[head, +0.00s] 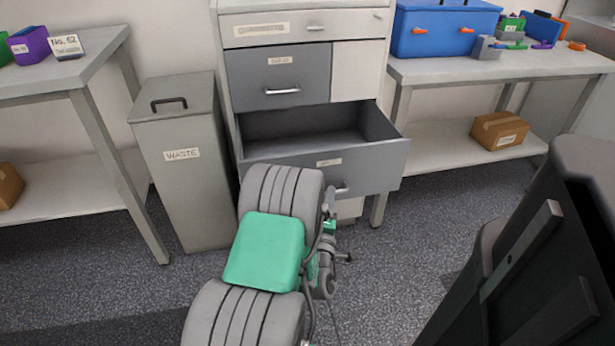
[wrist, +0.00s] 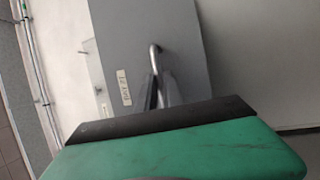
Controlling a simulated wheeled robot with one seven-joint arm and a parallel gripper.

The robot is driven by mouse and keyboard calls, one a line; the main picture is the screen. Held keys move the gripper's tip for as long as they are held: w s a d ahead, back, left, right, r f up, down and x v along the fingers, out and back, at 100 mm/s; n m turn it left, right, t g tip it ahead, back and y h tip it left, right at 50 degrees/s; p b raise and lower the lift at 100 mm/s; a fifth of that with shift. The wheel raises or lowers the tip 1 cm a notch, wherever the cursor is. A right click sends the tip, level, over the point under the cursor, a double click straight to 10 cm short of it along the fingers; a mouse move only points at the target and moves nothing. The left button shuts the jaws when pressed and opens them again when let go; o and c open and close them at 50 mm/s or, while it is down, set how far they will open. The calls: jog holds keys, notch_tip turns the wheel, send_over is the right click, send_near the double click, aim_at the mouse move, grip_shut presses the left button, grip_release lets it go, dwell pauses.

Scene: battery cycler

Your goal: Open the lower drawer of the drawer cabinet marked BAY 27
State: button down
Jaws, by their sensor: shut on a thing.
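The drawer cabinet (head: 360,70) stands at the centre back in the head view. Its lower grey drawer (head: 375,165) is pulled out, and the empty interior shows. The drawer's front face (wrist: 195,45) fills the middle of the wrist view, with a label (wrist: 125,88) that seems to read BAY 2 and a blurred last digit. The metal handle (wrist: 155,58) is between the fingers of my gripper (wrist: 158,90), which is shut on it. In the head view my arm hides most of the gripper and part of the drawer front; the handle's end (head: 342,188) shows.
A closed grey drawer (head: 280,75) with a handle sits above the open one. A WASTE bin (head: 180,160) stands left of the cabinet. Tables flank both sides; the right one holds a blue box (head: 440,30). A dark object (head: 530,250) fills the lower right. Floor between is clear.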

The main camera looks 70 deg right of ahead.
jog(key=shift+s+a, duration=0.65)
jog(key=shift+a, duration=0.3)
jog(key=shift+s+a, duration=0.6)
jog(key=shift+a, duration=0.3)
jog(key=c, duration=1.5)
grip_release()
jog(key=shift+w, duration=0.1)
jog(key=v, duration=0.8)
jog(key=shift+d, duration=0.1)
